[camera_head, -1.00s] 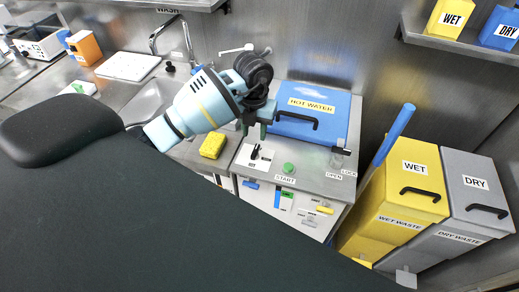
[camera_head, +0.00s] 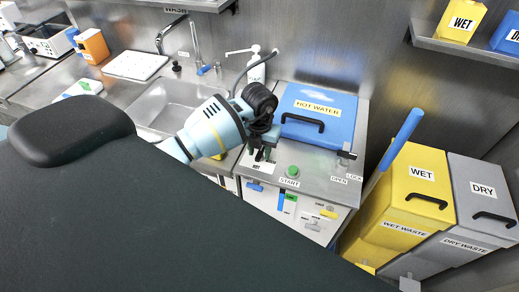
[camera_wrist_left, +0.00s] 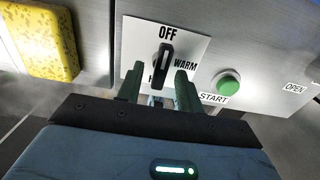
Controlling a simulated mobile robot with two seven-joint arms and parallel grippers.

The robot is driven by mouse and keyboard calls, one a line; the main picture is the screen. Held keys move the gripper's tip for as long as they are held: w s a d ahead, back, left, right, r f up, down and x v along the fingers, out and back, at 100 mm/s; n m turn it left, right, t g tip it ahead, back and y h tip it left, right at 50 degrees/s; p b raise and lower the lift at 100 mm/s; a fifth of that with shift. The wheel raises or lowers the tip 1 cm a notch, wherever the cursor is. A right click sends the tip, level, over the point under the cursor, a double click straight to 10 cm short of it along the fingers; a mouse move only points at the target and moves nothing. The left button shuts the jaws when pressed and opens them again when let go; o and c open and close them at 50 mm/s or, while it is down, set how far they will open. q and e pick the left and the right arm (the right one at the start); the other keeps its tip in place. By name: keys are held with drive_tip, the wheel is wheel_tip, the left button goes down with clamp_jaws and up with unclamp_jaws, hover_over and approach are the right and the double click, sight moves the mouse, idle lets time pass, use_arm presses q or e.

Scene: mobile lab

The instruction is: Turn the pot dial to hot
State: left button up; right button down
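The pot dial (camera_wrist_left: 165,62) is a black knob on a white plate marked OFF at the top, WARM at the right and a partly hidden H label at the lower left. The knob stands roughly upright in the left wrist view, long axis towards OFF. My left gripper (camera_wrist_left: 158,74) is open, with one dark green finger on each side of the knob. Gaps show beside the knob; contact lower down is hidden. In the head view my left gripper (camera_head: 262,146) is over the dial plate and covers most of it. My right gripper is not in view.
A green START button (camera_wrist_left: 229,84) sits right of the dial. A yellow sponge (camera_wrist_left: 42,40) lies to the left. The blue HOT WATER lid (camera_head: 316,112) is behind, with a black latch (camera_head: 347,154) at its right. Wet (camera_head: 408,190) and dry (camera_head: 480,195) waste bins stand right.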

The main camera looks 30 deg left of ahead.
use_arm(q)
clamp_jaws()
